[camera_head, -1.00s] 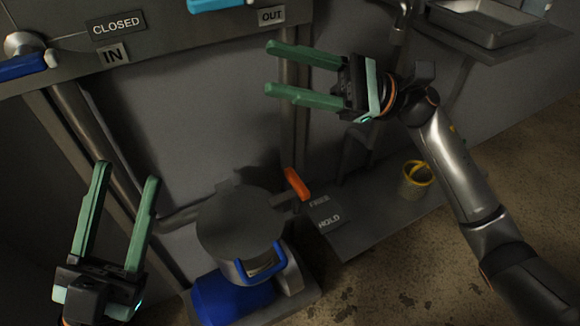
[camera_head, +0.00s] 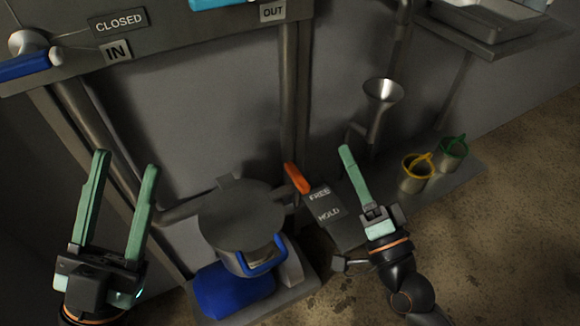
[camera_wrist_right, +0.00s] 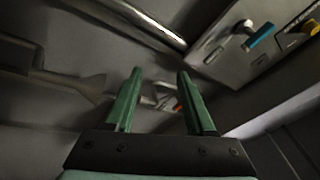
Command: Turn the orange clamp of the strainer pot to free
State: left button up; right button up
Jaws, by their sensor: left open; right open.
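The strainer pot (camera_head: 238,212) has a round grey lid and stands low at centre in the head view. Its orange clamp (camera_head: 296,178) is a short lever at the pot's right, above a plate marked FREE and HOLD (camera_head: 323,203). The lever's upper end tilts left, on the FREE label's side. My right gripper (camera_head: 346,150) is open, to the right of the clamp and apart from it; its fingers overlap in the head view. The right wrist view shows both fingers (camera_wrist_right: 158,75) spread and empty, with a small orange spot between them. My left gripper (camera_head: 126,162) is open and empty at the left.
A blue handle (camera_head: 263,262) and a blue body (camera_head: 232,290) are below the lid. A funnel (camera_head: 383,92), a yellow-handled bucket (camera_head: 416,180) and a green-handled bucket (camera_head: 452,155) stand at the right. Vertical pipes (camera_head: 289,90) run behind the clamp. Floor at the lower right is clear.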

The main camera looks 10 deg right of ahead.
notch_tip(320, 180, down, 9)
jog(key=w+a+m+g, duration=0.1)
jog(key=m+g, duration=0.2)
jog(key=m, duration=0.8)
jog(key=m+g+y+p, duration=0.1)
jog(key=m, duration=1)
send_near(290, 170)
jog(key=x, duration=0.4)
jog(key=f+p+x, duration=0.1)
jog(key=x, duration=0.2)
jog(key=f+x, duration=0.1)
jog(key=x, duration=0.3)
jog(key=shift+w+d+f, duration=0.15)
jog(key=shift+w+d, duration=0.15)
jog(key=shift+w, duration=0.1)
grip_shut()
